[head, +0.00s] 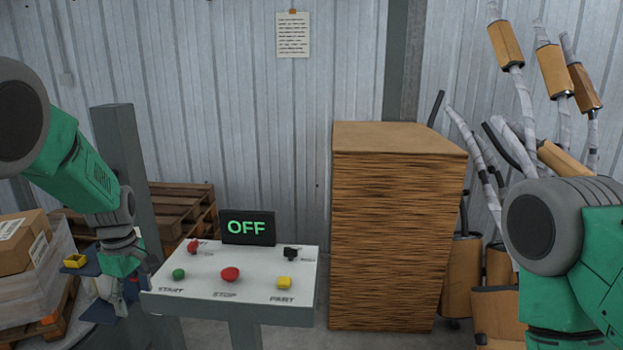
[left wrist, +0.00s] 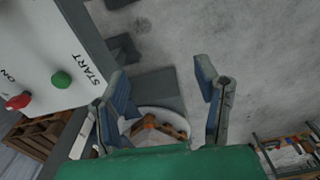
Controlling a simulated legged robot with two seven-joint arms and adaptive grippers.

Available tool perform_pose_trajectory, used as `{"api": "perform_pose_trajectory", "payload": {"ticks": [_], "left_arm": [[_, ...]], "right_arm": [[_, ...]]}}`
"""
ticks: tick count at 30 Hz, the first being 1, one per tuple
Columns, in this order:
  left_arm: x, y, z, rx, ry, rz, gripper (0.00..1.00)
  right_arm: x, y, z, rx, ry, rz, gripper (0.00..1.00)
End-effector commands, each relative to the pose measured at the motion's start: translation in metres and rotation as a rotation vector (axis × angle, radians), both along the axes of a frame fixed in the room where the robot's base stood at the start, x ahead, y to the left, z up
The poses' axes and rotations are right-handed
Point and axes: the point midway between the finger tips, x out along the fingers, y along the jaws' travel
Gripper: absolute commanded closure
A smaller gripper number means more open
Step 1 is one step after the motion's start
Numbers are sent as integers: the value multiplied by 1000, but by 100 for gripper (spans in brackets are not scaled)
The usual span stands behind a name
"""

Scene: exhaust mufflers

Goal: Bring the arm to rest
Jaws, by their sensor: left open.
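My left arm comes in from the left in the head view and hangs down beside the control panel (head: 215,291). My left gripper (head: 108,296) is at the panel's left side, pointing down. In the left wrist view, the gripper (left wrist: 162,88) has its two blue-grey fingers spread apart with nothing between the tips. The panel's START corner (left wrist: 38,48) lies to the left of the fingers there, apart from them. Of my right arm, only thick green and grey links show at the right of the head view. The right gripper is out of view.
The panel has a green START button (head: 179,274), a red STOP button (head: 230,274) and a yellow PART button (head: 284,283). A display (head: 247,228) reads OFF. Pallets (head: 180,212) are behind left.

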Motion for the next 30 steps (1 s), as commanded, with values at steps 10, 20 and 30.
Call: {"api": "perform_pose_trajectory", "payload": {"ticks": [10, 20, 30], "left_arm": [[-54, -3, -103, 49, 18, -220, 43], [-198, -29, -268, 90, 60, -762, 43], [-364, -83, -334, 31, 4, -1387, 43]], "right_arm": [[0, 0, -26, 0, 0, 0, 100], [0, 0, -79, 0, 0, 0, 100], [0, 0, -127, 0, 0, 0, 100]]}}
